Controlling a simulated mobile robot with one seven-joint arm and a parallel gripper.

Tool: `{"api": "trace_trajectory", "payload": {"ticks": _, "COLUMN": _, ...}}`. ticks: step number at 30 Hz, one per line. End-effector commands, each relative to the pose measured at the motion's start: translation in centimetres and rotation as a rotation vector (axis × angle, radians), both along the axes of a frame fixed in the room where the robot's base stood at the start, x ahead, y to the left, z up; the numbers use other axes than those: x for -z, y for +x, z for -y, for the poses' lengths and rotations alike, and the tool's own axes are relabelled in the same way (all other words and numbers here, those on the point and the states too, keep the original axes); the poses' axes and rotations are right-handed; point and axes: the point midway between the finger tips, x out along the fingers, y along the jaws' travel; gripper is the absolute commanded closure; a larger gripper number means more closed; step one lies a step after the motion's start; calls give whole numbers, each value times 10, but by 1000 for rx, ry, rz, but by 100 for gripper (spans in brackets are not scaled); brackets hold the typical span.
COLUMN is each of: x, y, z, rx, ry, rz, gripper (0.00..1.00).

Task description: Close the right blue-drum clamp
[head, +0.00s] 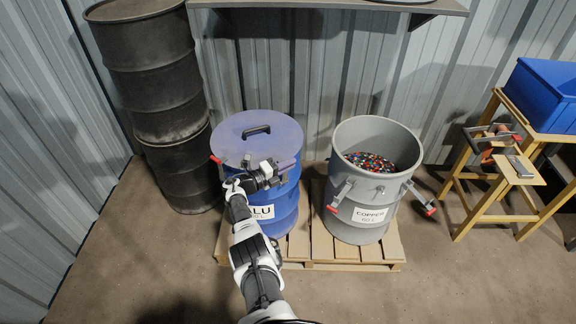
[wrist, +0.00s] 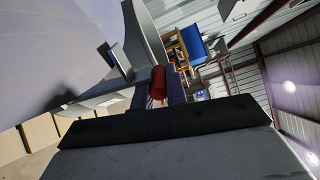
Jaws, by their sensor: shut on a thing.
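The blue drum (head: 285,205) stands on a pallet with its blue lid (head: 235,135) on top. My gripper (head: 284,168) is at the drum's right rim. In the wrist view, the red grip of the right clamp (wrist: 158,82) lies between the fingers of my gripper (wrist: 160,92), which are shut on it. A metal clamp piece (wrist: 114,60) shows beside it at the lid edge. In the head view my gripper hides the right clamp. The left clamp (head: 215,159) shows its red end at the left rim.
An open grey drum (head: 350,210) marked COPPER, with coloured scrap (head: 370,162) inside, stands close to the right. Its clamps (head: 429,208) stick outward. Dark stacked barrels (head: 150,70) stand at left. A wooden stand (head: 470,190) and blue bin (head: 540,95) are at right.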

Motion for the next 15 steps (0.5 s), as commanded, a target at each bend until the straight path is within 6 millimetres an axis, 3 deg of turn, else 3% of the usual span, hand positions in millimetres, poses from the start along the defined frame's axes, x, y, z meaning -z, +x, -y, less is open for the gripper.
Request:
{"api": "trace_trajectory", "payload": {"ticks": 1, "x": -3, "y": 2, "z": -2, "rx": -5, "ry": 2, "rz": 7, "gripper": 100}}
{"api": "trace_trajectory", "payload": {"ticks": 2, "x": -3, "y": 2, "z": -2, "rx": -5, "ry": 2, "rz": 8, "gripper": 82}}
{"api": "trace_trajectory", "payload": {"ticks": 6, "x": -2, "y": 1, "z": -1, "rx": -4, "ry": 2, "rz": 5, "gripper": 64}}
{"api": "trace_trajectory", "payload": {"ticks": 15, "x": -1, "y": 0, "z": -2, "rx": -2, "ry": 1, "rz": 2, "gripper": 64}}
